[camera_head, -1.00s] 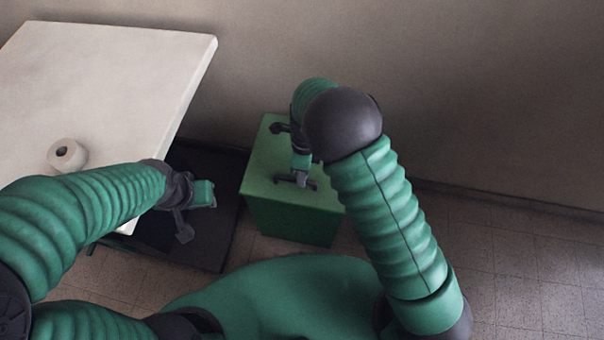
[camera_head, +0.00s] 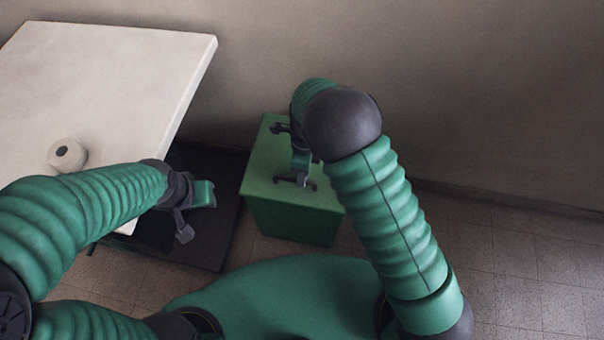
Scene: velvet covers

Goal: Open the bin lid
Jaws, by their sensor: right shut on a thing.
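The green box-shaped bin (camera_head: 292,222) stands on the floor against the wall, near the middle of the view. Its flat green lid (camera_head: 318,193) lies level on top and looks closed. My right gripper (camera_head: 297,181) reaches down over the lid and is shut on a small dark handle on it. The gripper and my arm hide part of the handle and the lid's right side. My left gripper (camera_head: 190,220) hangs beside the white table, left of the bin and apart from it. I cannot tell how far its fingers are spread.
A white table (camera_head: 110,75) fills the upper left, with a white paper roll (camera_head: 67,154) on it. A dark low platform (camera_head: 215,238) lies under and beside the table, left of the bin. Tiled floor (camera_head: 530,270) is clear at right.

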